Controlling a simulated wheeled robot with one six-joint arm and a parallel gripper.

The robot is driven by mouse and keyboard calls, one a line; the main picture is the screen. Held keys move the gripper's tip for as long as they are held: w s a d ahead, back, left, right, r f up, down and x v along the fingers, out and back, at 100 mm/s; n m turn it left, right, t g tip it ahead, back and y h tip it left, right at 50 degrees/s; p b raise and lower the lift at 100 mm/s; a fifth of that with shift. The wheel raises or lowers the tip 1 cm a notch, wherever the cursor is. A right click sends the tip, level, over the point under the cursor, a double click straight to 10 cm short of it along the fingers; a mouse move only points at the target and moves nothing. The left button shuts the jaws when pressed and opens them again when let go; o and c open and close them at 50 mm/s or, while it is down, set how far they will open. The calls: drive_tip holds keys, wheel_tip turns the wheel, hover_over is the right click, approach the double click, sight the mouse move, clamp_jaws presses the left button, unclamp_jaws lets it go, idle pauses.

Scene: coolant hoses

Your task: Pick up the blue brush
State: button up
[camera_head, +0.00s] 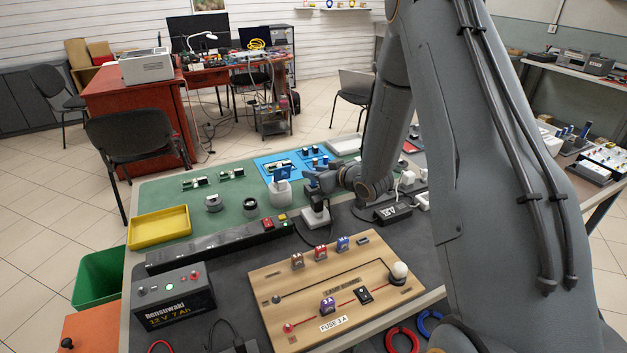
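No object in view can be clearly made out as a blue brush. A small blue piece (282,172) stands upright in a pale holder (281,190) on the green mat, just left of my gripper. My gripper (311,180) is low over the workbench, pointing left, with its fingers a short way from the blue piece. The fingers are small and dark here, and I cannot tell whether they are apart or whether anything is between them. My arm hides part of the bench's right side.
A yellow tray (159,226), a black power strip (215,244), a battery box (174,297) and a wooden fuse board (335,290) crowd the bench. A white-topped stand (315,214) is just below my gripper. Red (402,341) and blue (430,322) rings lie at the front right.

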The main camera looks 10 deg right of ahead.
drive_tip(key=shift+p+x, duration=0.85)
drive_tip(key=shift+x, duration=1.5)
drive_tip(key=shift+c, duration=0.3)
clamp_jaws()
